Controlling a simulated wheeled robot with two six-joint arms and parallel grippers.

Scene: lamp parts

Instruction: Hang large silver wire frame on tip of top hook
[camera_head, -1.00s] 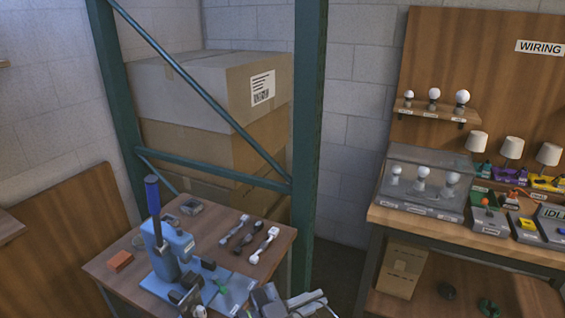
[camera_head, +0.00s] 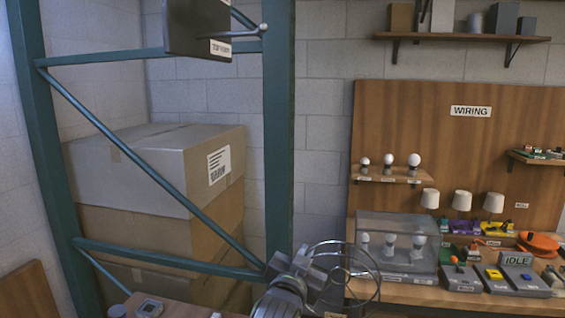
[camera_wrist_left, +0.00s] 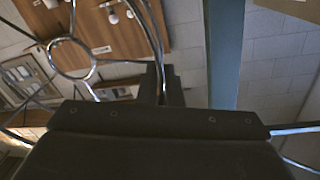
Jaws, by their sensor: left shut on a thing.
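The large silver wire frame (camera_head: 345,268), a cage of thin curved wires, is low in the middle of the head view. My left gripper (camera_head: 303,272) is shut on it at its left side. In the left wrist view the frame's wires and small ring (camera_wrist_left: 50,58) spread over the left part, and the jaws (camera_wrist_left: 160,88) close on a wire. The top hook (camera_head: 240,34) is a metal rod sticking out to the right from a dark labelled plate (camera_head: 195,28) at the top. The frame is well below the hook and apart from it. My right gripper is out of view.
A green rack post (camera_head: 279,140) stands just right of the hook, with diagonal braces (camera_head: 150,180) and stacked boxes (camera_head: 150,165) behind. A workbench (camera_head: 450,300) with lamps and a clear case (camera_head: 395,245) is at right. Bare wall lies between post and board.

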